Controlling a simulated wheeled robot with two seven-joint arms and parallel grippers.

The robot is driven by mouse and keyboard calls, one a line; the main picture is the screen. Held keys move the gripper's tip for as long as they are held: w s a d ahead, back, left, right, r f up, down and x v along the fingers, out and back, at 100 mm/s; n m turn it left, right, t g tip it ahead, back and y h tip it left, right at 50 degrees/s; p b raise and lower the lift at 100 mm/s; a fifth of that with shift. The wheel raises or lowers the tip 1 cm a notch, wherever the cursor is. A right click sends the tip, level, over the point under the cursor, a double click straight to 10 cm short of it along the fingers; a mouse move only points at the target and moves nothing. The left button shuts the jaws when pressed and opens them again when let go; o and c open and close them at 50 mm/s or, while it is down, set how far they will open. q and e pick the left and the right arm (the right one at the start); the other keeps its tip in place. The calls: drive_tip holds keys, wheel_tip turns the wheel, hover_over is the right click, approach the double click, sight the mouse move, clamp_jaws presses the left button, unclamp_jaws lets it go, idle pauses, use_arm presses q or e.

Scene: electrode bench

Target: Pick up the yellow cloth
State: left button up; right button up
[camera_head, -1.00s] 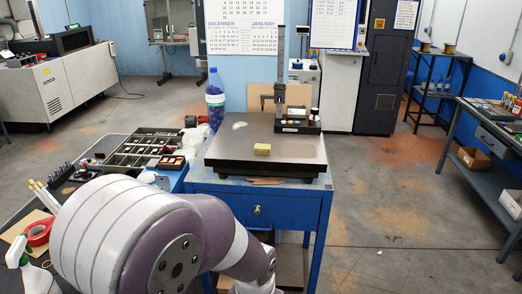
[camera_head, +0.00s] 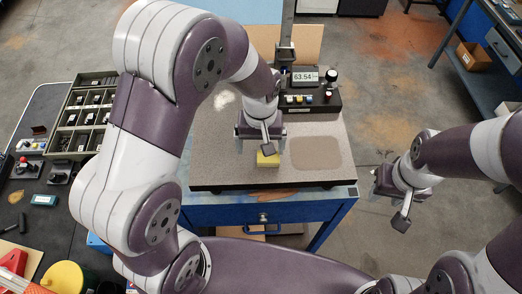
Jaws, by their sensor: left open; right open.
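The yellow cloth (camera_head: 268,160) is a small folded block lying on the grey surface plate (camera_head: 212,165), near its front edge. My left gripper (camera_head: 262,147) is open and points down right over the cloth, hiding part of its back side. I cannot tell whether its fingers touch the cloth. My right gripper (camera_head: 401,212) is open and empty, out over the floor to the right of the bench.
A gauge stand with a digital display (camera_head: 306,77) stands at the plate's back right. A brownish patch (camera_head: 317,153) marks the plate right of the cloth. A compartment tray (camera_head: 80,125) is on the dark table at left. The plate's right side is clear.

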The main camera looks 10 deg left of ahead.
sight(270, 157)
use_arm(q)
drive_tip(key=d+f, duration=0.2)
drive_tip(key=shift+s+d, duration=0.3)
drive_tip(key=shift+d+f, duration=0.1)
drive_tip(key=shift+d, duration=0.25)
drive_tip(key=shift+w+a+f, duration=0.15)
drive_tip(key=shift+a, duration=0.35)
drive_tip(key=shift+c, duration=0.6)
drive_tip(key=shift+a, duration=0.35)
drive_tip(key=c, duration=1)
drive_tip(key=shift+d, duration=0.55)
drive_tip(key=shift+a+r, duration=0.2)
drive_tip(key=shift+r, duration=0.2)
drive_tip(key=r+b, duration=0.1)
drive_tip(key=r, duration=0.1)
drive_tip(key=s+r+b, duration=0.1)
drive_tip(key=shift+a+r, duration=0.2)
drive_tip(key=shift+r, duration=0.15)
drive_tip(key=s+a+r+b, duration=0.2)
drive_tip(key=s+r, duration=0.4)
drive_tip(key=s, duration=0.4)
drive_tip(key=shift+s+a+r, duration=0.25)
drive_tip(key=shift+r, duration=0.1)
use_arm(e)
drive_tip(key=d+f, duration=0.2)
drive_tip(key=f, duration=0.1)
drive_tip(key=shift+d+f, duration=0.15)
